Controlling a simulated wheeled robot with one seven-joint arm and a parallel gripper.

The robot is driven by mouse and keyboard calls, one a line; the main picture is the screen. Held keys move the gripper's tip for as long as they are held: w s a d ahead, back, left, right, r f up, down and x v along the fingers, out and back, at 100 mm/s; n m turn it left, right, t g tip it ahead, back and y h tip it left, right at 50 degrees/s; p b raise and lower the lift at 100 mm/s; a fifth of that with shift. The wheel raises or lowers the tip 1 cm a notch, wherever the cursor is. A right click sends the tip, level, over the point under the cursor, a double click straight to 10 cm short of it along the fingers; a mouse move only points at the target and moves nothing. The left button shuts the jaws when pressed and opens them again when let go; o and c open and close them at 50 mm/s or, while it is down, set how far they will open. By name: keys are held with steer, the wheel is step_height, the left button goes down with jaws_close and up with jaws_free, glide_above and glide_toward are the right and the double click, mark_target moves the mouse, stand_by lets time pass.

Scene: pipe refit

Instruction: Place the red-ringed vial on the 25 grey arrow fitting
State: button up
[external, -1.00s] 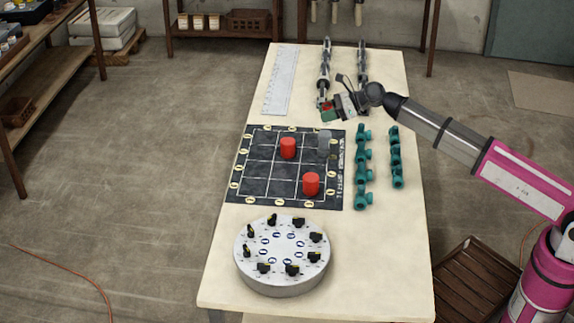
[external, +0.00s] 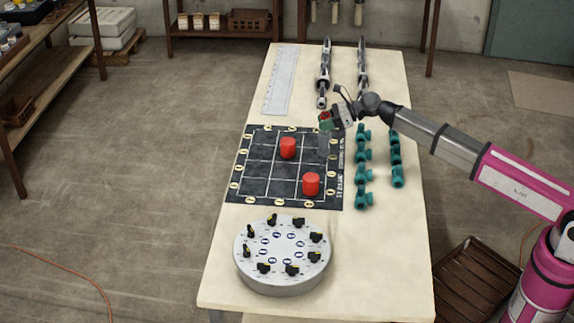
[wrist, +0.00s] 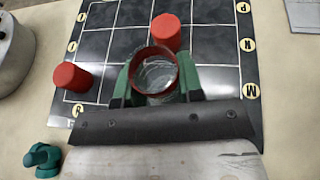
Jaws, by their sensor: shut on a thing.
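The red-ringed vial (wrist: 156,75) is clear glass with a red rim. In the wrist view it stands between the green fingers of my gripper (wrist: 158,85), which is shut on it. In the external view my gripper (external: 328,122) is over the back right part of the black board, with the red ring (external: 325,115) showing at its fingers. A faint grey shape shows below; I cannot tell whether it is the vial's body. Grey fittings (external: 325,72) lie in a row at the back of the table, with a second grey row (external: 362,66) to its right. No number is readable on them.
Two red cylinders (external: 288,148) (external: 311,184) stand on the gridded black board (external: 262,185) with round letter markers. Teal fittings (external: 363,168) (external: 396,165) form two rows right of it.

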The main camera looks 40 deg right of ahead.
steer(key=o, duration=0.9)
steer(key=shift+f, duration=0.1)
steer(key=shift+r, duration=0.2)
steer(key=v, duration=1.2)
